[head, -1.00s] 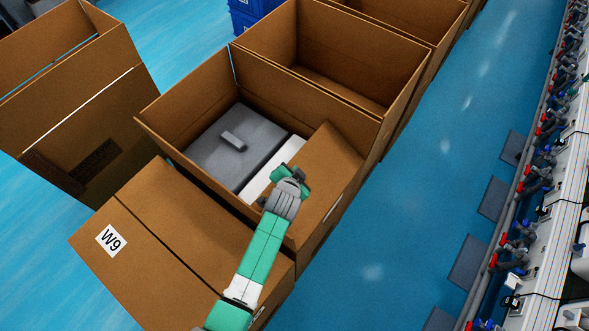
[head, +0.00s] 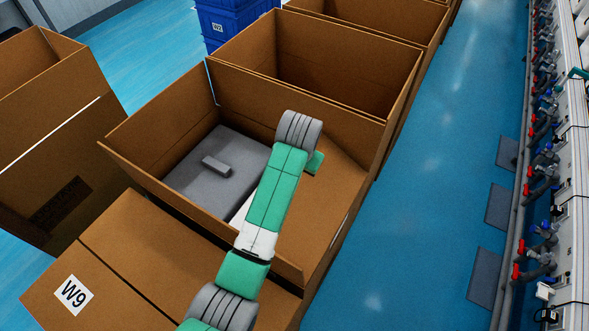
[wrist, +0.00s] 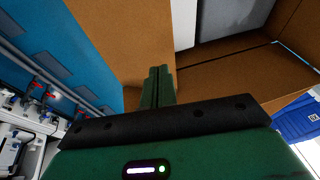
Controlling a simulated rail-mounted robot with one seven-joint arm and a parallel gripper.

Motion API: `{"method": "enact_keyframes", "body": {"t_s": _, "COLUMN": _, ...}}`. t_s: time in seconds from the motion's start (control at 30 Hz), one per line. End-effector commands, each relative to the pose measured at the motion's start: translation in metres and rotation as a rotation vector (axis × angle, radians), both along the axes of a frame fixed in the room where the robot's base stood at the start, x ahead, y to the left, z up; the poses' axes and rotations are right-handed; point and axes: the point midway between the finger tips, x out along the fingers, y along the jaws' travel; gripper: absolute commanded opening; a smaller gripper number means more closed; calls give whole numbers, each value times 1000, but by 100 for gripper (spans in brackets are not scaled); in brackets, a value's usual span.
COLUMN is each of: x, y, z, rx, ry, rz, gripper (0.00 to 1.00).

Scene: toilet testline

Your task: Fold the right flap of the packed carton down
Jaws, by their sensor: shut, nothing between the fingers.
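The packed carton (head: 155,165) stands open in the middle of the head view, with a grey block (head: 215,165) inside. Its right flap (head: 310,215) slants inward over the right part of the contents; the far and left flaps stand up. My arm crosses above the carton, and my gripper is mostly hidden behind it in the head view. In the wrist view my gripper (wrist: 158,85) is shut and empty, its fingertips close to the brown right flap (wrist: 125,35). I cannot tell whether they touch it. The grey block (wrist: 230,15) shows beyond.
A closed carton marked W9 (head: 125,270) is in front. Another open carton (head: 320,60) stands behind and one (head: 50,130) at the left. Blue crates (head: 235,22) are at the back. The blue floor (head: 430,200) to the right is clear up to the test line.

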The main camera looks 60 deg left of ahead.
Motion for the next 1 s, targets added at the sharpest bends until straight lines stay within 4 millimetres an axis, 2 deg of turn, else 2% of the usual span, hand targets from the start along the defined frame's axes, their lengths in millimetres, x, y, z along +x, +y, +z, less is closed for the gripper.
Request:
{"method": "enact_keyframes", "body": {"t_s": 0.03, "x": 1, "y": 4, "z": -15, "rx": -2, "ry": 2, "rz": 1, "gripper": 0}}
{"method": "enact_keyframes", "body": {"t_s": 0.2, "x": 7, "y": 15, "z": -51, "rx": 0, "ry": 2, "rz": 0, "gripper": 0}}
{"method": "enact_keyframes", "body": {"t_s": 0.33, "x": 10, "y": 24, "z": -76, "rx": -1, "ry": 2, "rz": 0, "gripper": 0}}
{"method": "enact_keyframes", "body": {"t_s": 0.43, "x": 5, "y": 31, "z": -90, "rx": 0, "ry": 1, "rz": 0, "gripper": 0}}
{"method": "enact_keyframes", "body": {"t_s": 0.63, "x": 0, "y": 38, "z": -104, "rx": 1, "ry": 1, "rz": 0, "gripper": 0}}
{"method": "enact_keyframes", "body": {"t_s": 1.0, "x": -1, "y": 40, "z": -106, "rx": -2, "ry": -2, "rz": -1, "gripper": 0}}
